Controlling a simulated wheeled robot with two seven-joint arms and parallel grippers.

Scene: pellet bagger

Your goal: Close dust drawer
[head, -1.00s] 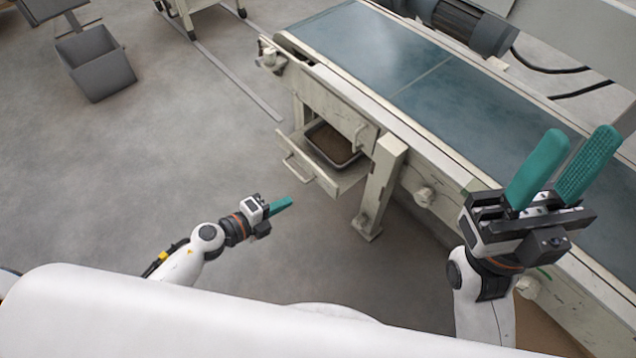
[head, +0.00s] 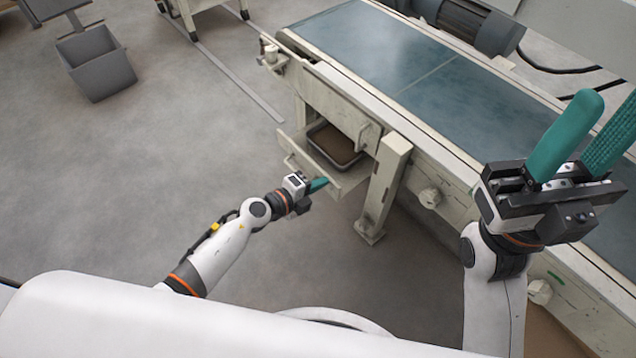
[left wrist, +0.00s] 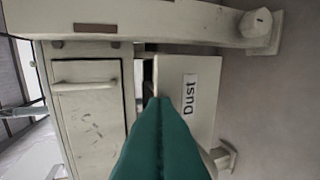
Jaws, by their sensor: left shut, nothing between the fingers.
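The dust drawer (head: 345,181) sticks out from under the conveyor in the head view, with a dark-filled tray (head: 318,137) inside. In the left wrist view, the drawer (left wrist: 205,80) bears a "Dust" label (left wrist: 189,95) and part of its handle (left wrist: 228,155) shows. My left gripper (head: 321,184) is shut and empty, its green fingers together beside the drawer's front. They also show in the left wrist view (left wrist: 157,105), overlapping the drawer's edge; I cannot tell if they touch it. My right gripper (head: 607,108) is open and empty, raised over the conveyor's near side.
The conveyor (head: 420,85) runs diagonally across the right side, with a support leg (head: 382,190) just right of the drawer. A closed panel with a handle (left wrist: 85,84) lies beside the drawer. A grey bin (head: 100,75) stands far left. The floor left of the drawer is clear.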

